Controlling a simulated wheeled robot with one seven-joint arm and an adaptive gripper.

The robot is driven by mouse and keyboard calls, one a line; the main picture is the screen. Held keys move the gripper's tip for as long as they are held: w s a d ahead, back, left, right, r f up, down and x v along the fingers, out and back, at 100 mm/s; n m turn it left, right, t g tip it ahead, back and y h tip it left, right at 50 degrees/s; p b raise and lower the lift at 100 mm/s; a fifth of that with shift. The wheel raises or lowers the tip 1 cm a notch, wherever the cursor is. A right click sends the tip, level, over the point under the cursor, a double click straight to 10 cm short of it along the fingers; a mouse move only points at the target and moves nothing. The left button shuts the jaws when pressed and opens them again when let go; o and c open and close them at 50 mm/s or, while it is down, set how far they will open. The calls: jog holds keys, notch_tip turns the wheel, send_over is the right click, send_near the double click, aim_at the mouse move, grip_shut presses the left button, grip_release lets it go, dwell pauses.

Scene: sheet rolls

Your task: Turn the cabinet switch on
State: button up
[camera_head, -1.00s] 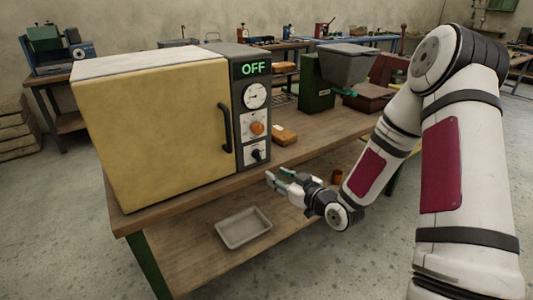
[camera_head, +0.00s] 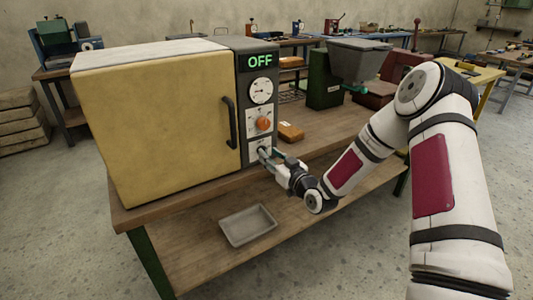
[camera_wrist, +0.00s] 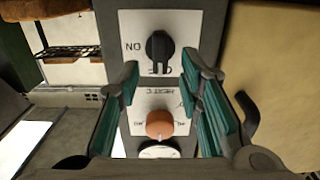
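The cabinet (camera_head: 155,120) has a yellow door and a dark control panel whose display (camera_head: 259,62) reads OFF in green. The black switch (camera_wrist: 160,50) is at the top of the wrist view, on a white plate with ON and OFF lettering seen upside down; its pointer points towards OFF. In the head view the switch is mostly hidden by my gripper (camera_head: 266,154), which is at the panel's lower part. In the wrist view my gripper (camera_wrist: 162,78) is open, its teal-padded fingers spread on either side of the panel, with nothing between them. Contact with the switch cannot be told.
An orange knob (camera_head: 263,123) and a gauge (camera_head: 261,90) are above the switch on the panel. The door handle (camera_head: 229,122) stands to the left. An orange box (camera_head: 290,132) lies right of the cabinet. A grey tray (camera_head: 248,225) is on the lower shelf.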

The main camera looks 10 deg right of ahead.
jog(key=shift+x, duration=1.45)
grip_shut()
